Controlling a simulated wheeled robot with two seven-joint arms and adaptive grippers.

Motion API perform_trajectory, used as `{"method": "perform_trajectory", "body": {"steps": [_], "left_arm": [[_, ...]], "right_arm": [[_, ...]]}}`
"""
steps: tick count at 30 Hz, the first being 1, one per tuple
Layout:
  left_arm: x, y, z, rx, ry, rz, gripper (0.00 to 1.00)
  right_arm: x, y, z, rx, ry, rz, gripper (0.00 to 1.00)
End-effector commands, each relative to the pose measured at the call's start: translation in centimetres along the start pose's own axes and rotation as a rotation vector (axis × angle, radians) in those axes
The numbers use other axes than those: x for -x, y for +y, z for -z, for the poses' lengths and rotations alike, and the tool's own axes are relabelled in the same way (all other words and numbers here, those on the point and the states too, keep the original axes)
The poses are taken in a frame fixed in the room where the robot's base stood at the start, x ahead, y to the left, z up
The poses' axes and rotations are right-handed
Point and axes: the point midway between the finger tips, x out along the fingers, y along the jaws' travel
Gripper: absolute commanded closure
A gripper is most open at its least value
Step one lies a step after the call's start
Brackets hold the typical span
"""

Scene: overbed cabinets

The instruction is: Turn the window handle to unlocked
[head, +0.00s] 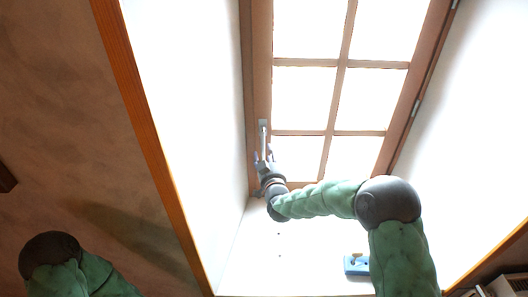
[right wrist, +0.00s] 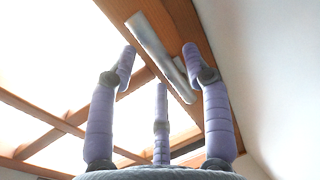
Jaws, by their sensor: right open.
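The window handle (head: 263,136) is a slim grey lever on the left side of the brown wooden window frame (head: 260,80), pointing down along it in the head view. In the right wrist view the handle (right wrist: 158,55) is a long grey bar running diagonally across the frame. My right gripper (head: 264,157) is at the lower end of the handle. In the right wrist view its purple fingers (right wrist: 160,54) are spread, with the bar between the two upper ones in the picture; whether they touch it I cannot tell. My left gripper is out of view.
Bright glass panes (head: 305,85) with wooden bars fill the window. White recess walls (head: 195,110) flank it closely on both sides. A blue object (head: 356,265) lies on the white sill, near my right arm. Books (head: 508,286) show at the lower right.

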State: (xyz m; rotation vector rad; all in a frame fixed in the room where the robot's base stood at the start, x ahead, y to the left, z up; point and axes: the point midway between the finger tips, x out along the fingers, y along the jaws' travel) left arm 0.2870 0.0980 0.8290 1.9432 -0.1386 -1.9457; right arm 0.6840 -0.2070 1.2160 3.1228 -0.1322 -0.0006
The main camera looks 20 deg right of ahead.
Motion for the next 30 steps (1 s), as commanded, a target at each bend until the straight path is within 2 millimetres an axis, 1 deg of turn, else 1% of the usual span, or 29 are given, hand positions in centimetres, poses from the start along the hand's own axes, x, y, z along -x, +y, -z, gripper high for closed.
{"method": "perform_trajectory", "body": {"steps": [1, 3, 6, 10, 17, 18, 20, 21, 23, 30], "left_arm": [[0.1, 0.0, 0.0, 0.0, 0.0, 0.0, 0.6], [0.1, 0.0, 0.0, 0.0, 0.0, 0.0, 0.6], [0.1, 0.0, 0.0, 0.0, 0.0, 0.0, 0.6], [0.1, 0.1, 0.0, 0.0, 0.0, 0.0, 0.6], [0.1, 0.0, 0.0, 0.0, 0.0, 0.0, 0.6], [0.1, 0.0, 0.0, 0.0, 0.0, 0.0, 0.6], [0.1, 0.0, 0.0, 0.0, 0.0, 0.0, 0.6], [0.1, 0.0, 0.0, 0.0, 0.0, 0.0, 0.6], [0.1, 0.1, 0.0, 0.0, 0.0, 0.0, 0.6], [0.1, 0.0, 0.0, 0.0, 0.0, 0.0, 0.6]], "right_arm": [[-0.7, 0.0, 0.0, 0.0, 0.0, 0.0, 0.51], [-1.3, 0.0, 0.0, 0.0, -0.001, 0.0, 0.51], [-2.0, 0.0, 0.0, 0.0, -0.001, 0.0, 0.51], [-2.4, 0.0, -0.1, 0.0, -0.001, 0.001, 0.51], [-2.5, 0.0, 0.0, 0.0, -0.001, 0.001, 0.51], [-2.5, 0.0, 0.0, 0.0, -0.001, 0.001, 0.54], [-2.5, 0.0, 0.0, 0.0, -0.001, 0.001, 0.71], [-2.5, 0.0, 0.0, 0.0, -0.001, 0.001, 0.82], [-2.5, 0.0, 0.0, 0.0, -0.001, 0.001, 0.99], [-2.5, 0.0, 0.0, 0.002, -0.001, 0.001, 1.0]]}}
